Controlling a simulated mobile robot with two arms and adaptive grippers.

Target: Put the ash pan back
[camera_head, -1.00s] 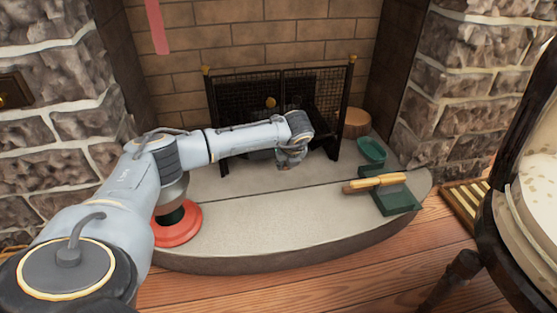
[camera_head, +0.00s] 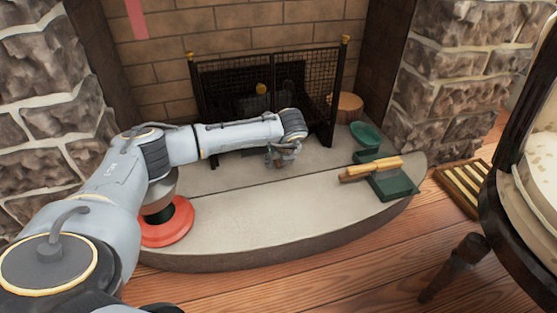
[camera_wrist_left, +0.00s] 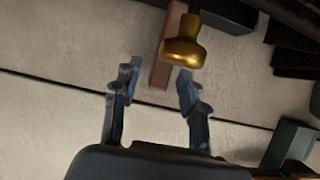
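My left gripper (camera_head: 282,162) is low over the pale hearth, in front of the fireplace. In the left wrist view its two fingers (camera_wrist_left: 158,74) stand apart with nothing clamped between them. A brown bar-like handle (camera_wrist_left: 160,72) lies just beyond and between the fingertips. It leads up to a dark flat piece (camera_wrist_left: 222,10), likely the ash pan, mostly cut off by the frame's top. A brass knob (camera_wrist_left: 184,48) overlaps the handle in that view. In the head view my forearm and gripper hide most of the pan area. My right gripper is not in view.
A black mesh fire screen (camera_head: 310,90) stands behind the gripper. A red round base (camera_head: 168,228) stands at left.

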